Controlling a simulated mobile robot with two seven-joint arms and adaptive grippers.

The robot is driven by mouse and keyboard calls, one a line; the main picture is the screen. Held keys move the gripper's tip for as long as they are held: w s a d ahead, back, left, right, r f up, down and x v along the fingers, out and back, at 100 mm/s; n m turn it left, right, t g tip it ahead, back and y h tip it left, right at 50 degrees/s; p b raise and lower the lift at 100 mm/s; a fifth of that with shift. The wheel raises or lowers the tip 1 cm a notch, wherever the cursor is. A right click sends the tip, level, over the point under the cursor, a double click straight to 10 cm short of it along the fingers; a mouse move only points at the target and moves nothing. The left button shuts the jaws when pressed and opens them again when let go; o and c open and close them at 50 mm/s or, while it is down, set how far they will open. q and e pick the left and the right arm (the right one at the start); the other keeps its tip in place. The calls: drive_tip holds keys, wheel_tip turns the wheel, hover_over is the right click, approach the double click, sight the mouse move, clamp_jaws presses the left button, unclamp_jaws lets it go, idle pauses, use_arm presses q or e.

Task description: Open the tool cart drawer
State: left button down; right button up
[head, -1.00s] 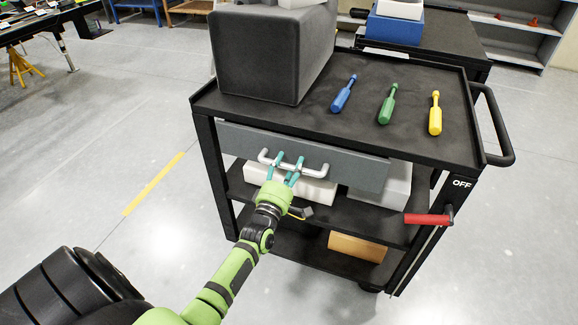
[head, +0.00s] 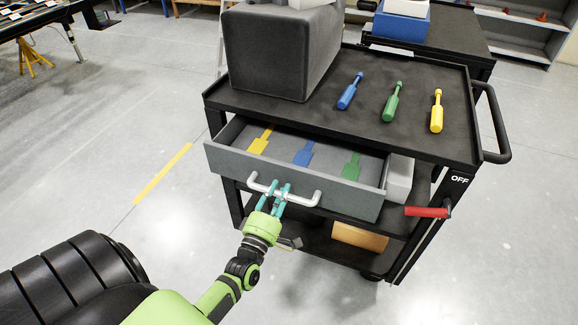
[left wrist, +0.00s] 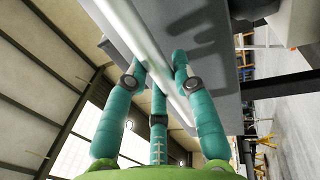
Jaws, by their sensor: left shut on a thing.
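The tool cart (head: 440,152) is black, with a grey drawer (head: 345,200) under its top. The drawer is pulled part way out, and yellow, blue and green tool-shaped marks show on its floor. My left gripper (head: 273,190) is shut on the drawer's pale bar handle (head: 308,199). In the left wrist view its teal fingers (left wrist: 160,85) close around the handle (left wrist: 135,35), in front of the drawer's grey face. My right gripper is not in view.
On the cart top lie a blue screwdriver (head: 350,92), a green one (head: 392,102) and a yellow one (head: 437,112), beside a dark grey box (head: 275,50). A red lever (head: 427,212) sits by an "OFF" label on the right post. Open floor lies left of the cart.

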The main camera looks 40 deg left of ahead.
use_arm(q)
drive_tip(key=r+p+v, duration=0.2)
drive_tip(key=r+v, duration=0.1)
drive_tip(key=v, duration=1.3)
drive_tip(key=shift+s, duration=0.3)
drive_tip(key=shift+d, duration=0.1)
drive_tip(key=c, duration=1)
unclamp_jaws()
drive_tip(key=v, duration=1.2)
